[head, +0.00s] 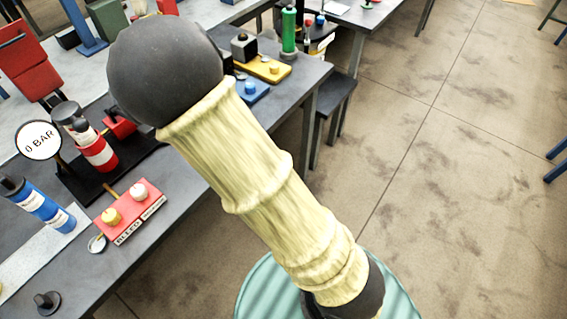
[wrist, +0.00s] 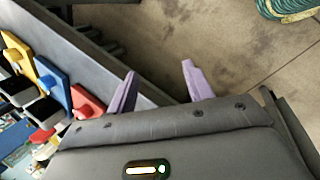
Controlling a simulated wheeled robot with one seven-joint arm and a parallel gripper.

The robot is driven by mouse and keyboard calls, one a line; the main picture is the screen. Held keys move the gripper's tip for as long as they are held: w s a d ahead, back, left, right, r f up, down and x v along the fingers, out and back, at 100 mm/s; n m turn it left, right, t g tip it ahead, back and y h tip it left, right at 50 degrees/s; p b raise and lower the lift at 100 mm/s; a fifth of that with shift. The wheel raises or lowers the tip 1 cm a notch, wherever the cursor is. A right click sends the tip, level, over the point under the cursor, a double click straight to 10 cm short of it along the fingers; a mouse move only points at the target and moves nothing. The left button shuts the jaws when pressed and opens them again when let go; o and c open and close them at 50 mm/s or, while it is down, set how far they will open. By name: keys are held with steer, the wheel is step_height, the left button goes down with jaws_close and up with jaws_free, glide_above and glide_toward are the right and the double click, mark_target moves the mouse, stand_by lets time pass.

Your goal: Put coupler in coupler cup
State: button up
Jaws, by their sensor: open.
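My gripper (wrist: 158,68) is open in the wrist view, its two purple fingers apart with nothing between them. It is over the edge of a grey bench, with bare floor beyond the fingertips. In the head view my gripper is hidden. I cannot pick out the coupler or the coupler cup with certainty. A small dark round piece with a raised knob (head: 46,302) stands on the near bench at bottom left in the head view. A small silvery round piece (head: 97,243) lies beside a red block with two knobs (head: 130,212).
The bench (head: 185,203) holds a 0 BAR gauge (head: 39,140), a red-and-white bottle (head: 98,152) and a blue bottle (head: 40,203). Yellow (head: 262,69) and blue (head: 253,91) plates and a green bottle (head: 289,32) stand farther back.

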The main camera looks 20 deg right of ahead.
steer(key=s+d+r+m+y, duration=0.1)
steer(key=s+d+r+m, duration=0.1)
steer(key=s+r+m, duration=0.2)
steer(key=s+d+r+m+g+y, duration=0.1)
steer(key=s+d+r+m, duration=0.2)
steer(key=r+m, duration=0.3)
steer(key=s+m, duration=0.1)
steer(key=m, duration=0.4)
steer(key=shift+s+r+y, duration=0.25)
steer(key=shift+r+y, duration=0.05)
steer(key=shift+d, duration=0.1)
steer(key=p+v, duration=0.2)
steer(key=w+p+v, duration=0.1)
steer(key=p+v, duration=0.1)
steer(key=shift+w, duration=0.1)
